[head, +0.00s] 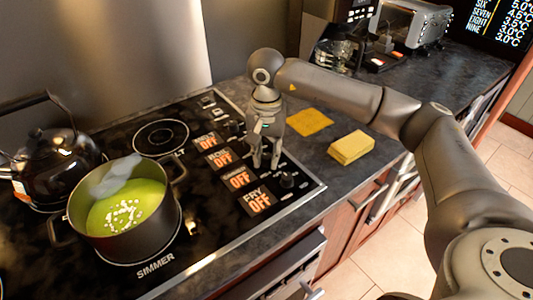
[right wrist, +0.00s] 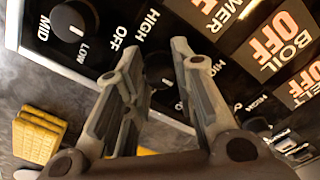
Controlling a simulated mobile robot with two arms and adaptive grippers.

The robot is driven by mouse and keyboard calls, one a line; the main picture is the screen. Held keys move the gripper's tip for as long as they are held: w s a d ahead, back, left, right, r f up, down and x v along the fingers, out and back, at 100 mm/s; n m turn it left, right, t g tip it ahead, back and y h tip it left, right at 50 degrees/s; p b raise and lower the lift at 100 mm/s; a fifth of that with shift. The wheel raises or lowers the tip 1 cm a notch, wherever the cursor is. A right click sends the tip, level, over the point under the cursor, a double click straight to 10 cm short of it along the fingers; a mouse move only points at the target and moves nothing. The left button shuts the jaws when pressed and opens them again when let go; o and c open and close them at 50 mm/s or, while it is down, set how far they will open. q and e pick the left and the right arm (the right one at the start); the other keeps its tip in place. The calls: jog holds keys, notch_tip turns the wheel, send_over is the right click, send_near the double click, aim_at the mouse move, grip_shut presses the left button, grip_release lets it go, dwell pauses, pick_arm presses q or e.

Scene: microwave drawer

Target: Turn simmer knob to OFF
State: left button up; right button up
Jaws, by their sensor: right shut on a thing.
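The simmer knob (right wrist: 160,74) is a black dial on the stove's control strip, seen between my fingers in the right wrist view. My right gripper (head: 265,163) points down over the control strip and is shut on this knob; the fingers also show in the right wrist view (right wrist: 155,62). In the head view the fingers hide the knob. The simmer display (head: 239,180) beside it reads OFF in orange. HIGH and OFF marks are printed by the knob; its exact pointer angle is hard to tell. My left gripper is not in view.
The fry knob (head: 288,180) stands close by, nearer the strip's front end. A pot of green soup (head: 124,208) steams on the simmer burner, with a black kettle (head: 58,160) behind. Yellow sponges (head: 351,147) and a yellow cloth (head: 309,122) lie on the counter.

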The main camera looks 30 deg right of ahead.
aim_at(266, 155)
jog(key=shift+w+r, duration=0.1)
jog(key=o, duration=1)
jog(key=shift+o, duration=0.2)
notch_tip(266, 155, up, 12)
